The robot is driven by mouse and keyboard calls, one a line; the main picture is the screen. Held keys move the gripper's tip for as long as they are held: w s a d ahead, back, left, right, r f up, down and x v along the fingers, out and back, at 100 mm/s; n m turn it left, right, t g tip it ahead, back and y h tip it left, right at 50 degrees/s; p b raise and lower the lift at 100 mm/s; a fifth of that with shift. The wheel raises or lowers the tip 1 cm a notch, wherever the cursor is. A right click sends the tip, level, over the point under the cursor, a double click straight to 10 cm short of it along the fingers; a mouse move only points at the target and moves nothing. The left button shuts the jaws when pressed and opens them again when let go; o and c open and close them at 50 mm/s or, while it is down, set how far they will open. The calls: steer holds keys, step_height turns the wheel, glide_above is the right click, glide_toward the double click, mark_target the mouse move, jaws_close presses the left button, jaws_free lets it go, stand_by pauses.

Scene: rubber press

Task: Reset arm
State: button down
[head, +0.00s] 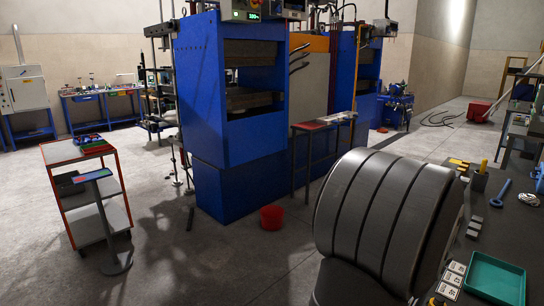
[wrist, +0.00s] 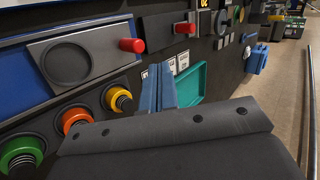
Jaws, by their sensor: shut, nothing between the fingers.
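My gripper (wrist: 159,72) shows in the wrist view as two blue fingers side by side, shut with nothing between them. Its dark grey bolted body fills the lower part of that view. The fingers stand in front of a dark work surface (wrist: 225,80), partly covering a teal tray (wrist: 193,82). I cannot tell whether they touch anything. In the head view my gripper is not visible. The same teal tray (head: 493,281) lies at the lower right there, on the dark bench (head: 490,235).

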steer(key=shift+w+a+r+n+y, duration=0.1)
steer(key=shift+w+r+n+y, duration=0.2)
steer(key=shift+w+r+n, duration=0.5)
steer(key=shift+w+a+r+n+y, duration=0.15)
steer(key=shift+w+r+n+y, duration=0.25)
steer(key=shift+n, duration=0.75)
steer(key=shift+w+a+r+n+y, duration=0.1)
steer(key=shift+w+r+n+y, duration=0.1)
steer(key=shift+w+r+n, duration=0.45)
steer(key=shift+s+r+n, duration=0.1)
steer(key=shift+s+n, duration=0.1)
steer(key=shift+n, duration=0.1)
